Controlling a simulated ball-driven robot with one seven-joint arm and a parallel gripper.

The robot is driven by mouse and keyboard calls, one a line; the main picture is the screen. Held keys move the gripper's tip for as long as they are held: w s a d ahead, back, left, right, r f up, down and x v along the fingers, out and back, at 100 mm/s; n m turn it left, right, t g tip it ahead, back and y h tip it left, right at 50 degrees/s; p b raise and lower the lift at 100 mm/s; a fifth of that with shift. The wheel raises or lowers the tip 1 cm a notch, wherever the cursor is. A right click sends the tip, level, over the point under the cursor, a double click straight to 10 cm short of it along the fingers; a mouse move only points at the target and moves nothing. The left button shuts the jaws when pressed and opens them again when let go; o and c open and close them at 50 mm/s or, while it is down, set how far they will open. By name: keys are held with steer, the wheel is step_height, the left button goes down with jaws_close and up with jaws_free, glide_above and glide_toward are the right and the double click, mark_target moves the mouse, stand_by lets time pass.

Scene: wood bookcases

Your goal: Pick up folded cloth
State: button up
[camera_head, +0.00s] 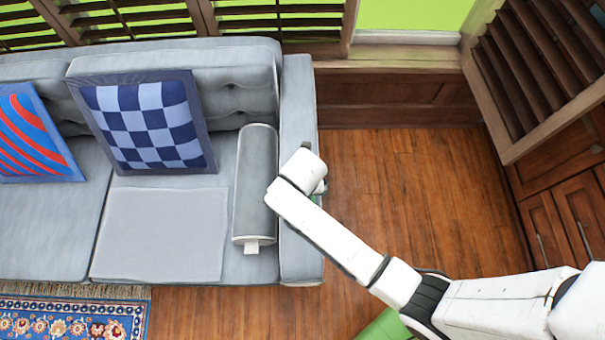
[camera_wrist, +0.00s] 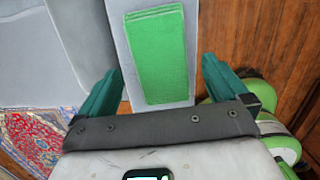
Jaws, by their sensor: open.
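The folded cloth (camera_wrist: 157,55) is a bright green rectangle with layered folds at its far edge. It lies flat on the grey sofa armrest (camera_wrist: 121,22), which also shows in the head view (camera_head: 299,110). My gripper (camera_wrist: 162,68) is open above the armrest, with its two dark green fingers on either side of the cloth and nothing held. I cannot tell how high the fingertips are above it. In the head view my arm hides nearly all of the cloth and the gripper; only a sliver of green shows beside the wrist.
A grey bolster (camera_head: 255,185) lies against the armrest's inner side. Checkered blue (camera_head: 147,122) and red-blue (camera_head: 33,133) cushions lean on the sofa. A patterned rug (camera_head: 75,318) is at lower left. Wood floor (camera_head: 420,190) is clear to the right, before wooden cabinets (camera_head: 560,220).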

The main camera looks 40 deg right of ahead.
steer(key=shift+w+d+f, duration=0.1)
steer(key=shift+f, duration=1.35)
steer(key=shift+c, duration=0.2)
steer(key=c, duration=1.1)
steer(key=shift+o, duration=0.2)
steer(key=shift+r, duration=0.1)
steer(key=shift+r, duration=0.55)
steer(key=s+r, duration=0.1)
steer(key=r, duration=0.1)
steer(key=s+r, duration=0.2)
steer(key=r, duration=0.1)
steer(key=s+r+p, duration=0.1)
steer(key=r, duration=0.1)
steer(key=shift+s+a+r, duration=0.25)
steer(key=shift+s+a, duration=0.05)
steer(key=shift+s, duration=0.05)
steer(key=s+r, duration=0.4)
steer(key=s, duration=0.5)
steer(key=shift+a+r, duration=0.15)
steer(key=shift+a, duration=0.3)
steer(key=shift+s, duration=0.1)
